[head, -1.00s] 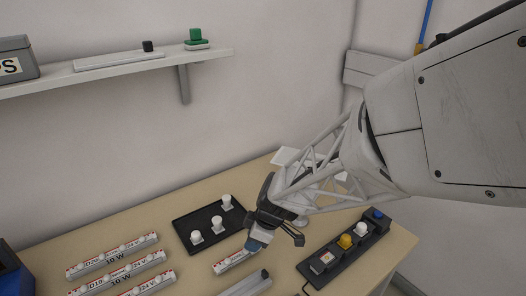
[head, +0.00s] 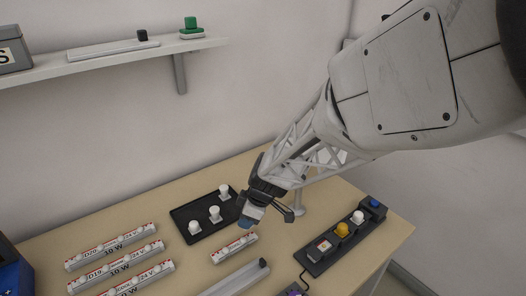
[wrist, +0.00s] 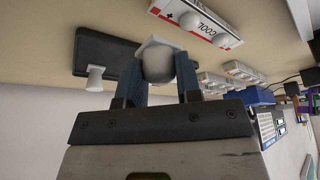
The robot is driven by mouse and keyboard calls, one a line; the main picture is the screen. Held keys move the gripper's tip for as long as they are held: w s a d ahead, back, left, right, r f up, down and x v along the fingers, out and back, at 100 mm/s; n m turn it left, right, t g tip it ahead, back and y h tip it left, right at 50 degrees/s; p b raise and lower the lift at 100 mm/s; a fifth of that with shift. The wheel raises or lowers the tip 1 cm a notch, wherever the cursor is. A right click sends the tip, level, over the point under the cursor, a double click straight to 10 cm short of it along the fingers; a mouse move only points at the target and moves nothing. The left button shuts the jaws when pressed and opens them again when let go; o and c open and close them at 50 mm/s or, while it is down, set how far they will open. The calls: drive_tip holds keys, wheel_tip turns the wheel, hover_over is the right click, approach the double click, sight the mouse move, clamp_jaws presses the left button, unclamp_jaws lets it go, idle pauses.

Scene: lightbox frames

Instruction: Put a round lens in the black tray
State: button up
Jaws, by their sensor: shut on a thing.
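My gripper (head: 246,218) is shut on a round lens, a white domed piece with a flat angular rim, held between the blue fingers in the wrist view (wrist: 158,64). The black tray (head: 186,213) lies flat on the bench, just left of the gripper in the head view. Several white pieces on short stems stand in it, one of them at its back right (head: 224,189). In the wrist view the tray (wrist: 92,48) is behind and left of the held lens, with one white piece visible. The fingers hide most of the held lens in the head view.
A short white-and-red lamp strip (head: 235,248) lies below the gripper, in front of the tray. Longer strips (head: 115,246) lie at left. A dark button box (head: 322,252) is at right, a grey bar (head: 237,279) in front. A shelf (head: 120,58) hangs on the wall.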

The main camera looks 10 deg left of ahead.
hover_over(232, 209)
drive_tip(key=d, duration=0.2)
drive_tip(key=shift+s+f, duration=0.35)
drive_tip(key=shift+f, duration=0.15)
drive_tip(key=shift+w+a, duration=0.1)
drive_tip(key=shift+w+a, duration=0.15)
drive_tip(key=shift+w+f, duration=0.15)
drive_tip(key=shift+f, duration=1.65)
drive_tip(key=shift+f, duration=0.15)
drive_tip(key=o, duration=1)
drive_tip(key=shift+c, duration=0.2)
